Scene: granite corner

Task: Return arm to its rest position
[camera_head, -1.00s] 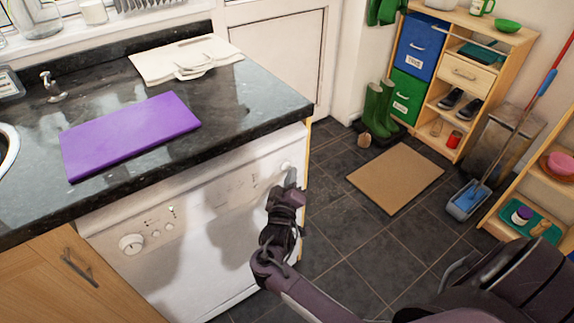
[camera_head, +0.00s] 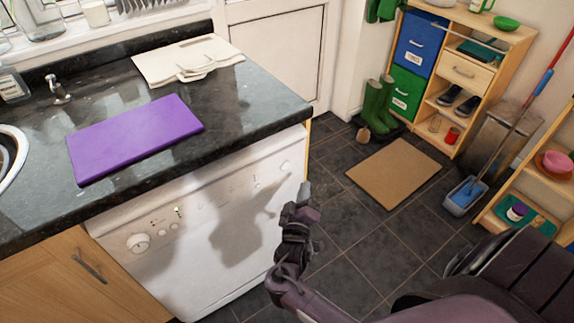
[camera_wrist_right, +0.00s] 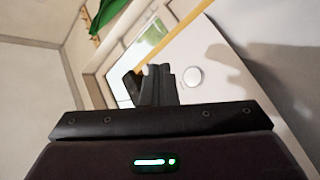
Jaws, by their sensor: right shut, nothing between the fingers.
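My right gripper (camera_head: 304,190) is in front of the right end of the white dishwasher (camera_head: 215,230), below the counter edge. Its fingers are shut with nothing between them. The right wrist view shows the closed fingers (camera_wrist_right: 157,84), with a round knob (camera_wrist_right: 192,77) on the white front just beyond them; the fingers look apart from it. My left gripper is not in the head view.
A dark granite counter (camera_head: 240,110) holds a purple board (camera_head: 135,137) and a cream cloth (camera_head: 187,60). A brown mat (camera_head: 394,173), green boots (camera_head: 378,107), a blue dustpan (camera_head: 465,195) and wooden shelves (camera_head: 470,60) stand to the right. The tiled floor between is clear.

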